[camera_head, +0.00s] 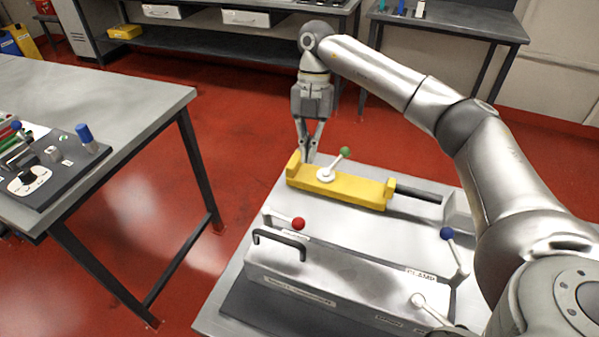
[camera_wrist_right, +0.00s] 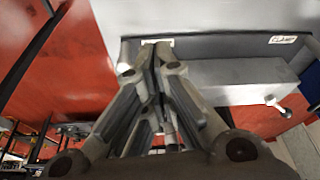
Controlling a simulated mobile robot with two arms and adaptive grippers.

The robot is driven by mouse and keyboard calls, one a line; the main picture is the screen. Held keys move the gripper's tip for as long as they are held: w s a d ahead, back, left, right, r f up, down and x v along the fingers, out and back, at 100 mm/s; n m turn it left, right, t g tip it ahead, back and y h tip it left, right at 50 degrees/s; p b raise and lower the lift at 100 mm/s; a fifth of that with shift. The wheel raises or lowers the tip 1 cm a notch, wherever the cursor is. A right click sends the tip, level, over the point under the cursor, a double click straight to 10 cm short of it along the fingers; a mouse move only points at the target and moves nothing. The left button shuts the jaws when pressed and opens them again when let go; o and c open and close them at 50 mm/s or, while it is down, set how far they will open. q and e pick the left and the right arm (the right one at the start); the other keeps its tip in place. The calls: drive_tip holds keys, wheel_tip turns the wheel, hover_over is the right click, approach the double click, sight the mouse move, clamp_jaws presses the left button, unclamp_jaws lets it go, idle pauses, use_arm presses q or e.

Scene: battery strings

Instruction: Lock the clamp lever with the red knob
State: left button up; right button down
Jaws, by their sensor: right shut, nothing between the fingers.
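The clamp lever with the red knob (camera_head: 299,223) stands at the back left corner of a grey metal box, by the black handle. Its arm lies nearly level, with the knob at its right end. My right gripper (camera_head: 308,152) points down with its fingers close together and empty, beside the left end of the yellow block and behind the red knob, apart from it. In the wrist view the shut fingers (camera_wrist_right: 155,52) fill the middle; I cannot make out the red knob there. My left gripper is not in view.
The yellow block (camera_head: 330,188) carries a green-knobbed lever (camera_head: 345,153). The grey box (camera_head: 345,277) also has a blue-knobbed lever (camera_head: 447,234) and a white-knobbed lever (camera_head: 419,300) at its right. Another table (camera_head: 95,95) stands left, across red floor.

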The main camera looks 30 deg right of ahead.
sight(298, 223)
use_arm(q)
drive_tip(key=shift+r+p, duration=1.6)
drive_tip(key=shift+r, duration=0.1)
use_arm(e)
drive_tip(key=s+a+f, duration=0.4)
drive_tip(key=s+f, duration=0.1)
drive_tip(key=f, duration=0.4)
drive_tip(key=shift+s+f, duration=0.15)
drive_tip(key=shift+f, duration=0.05)
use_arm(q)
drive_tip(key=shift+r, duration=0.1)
use_arm(e)
drive_tip(key=shift+a, duration=0.1)
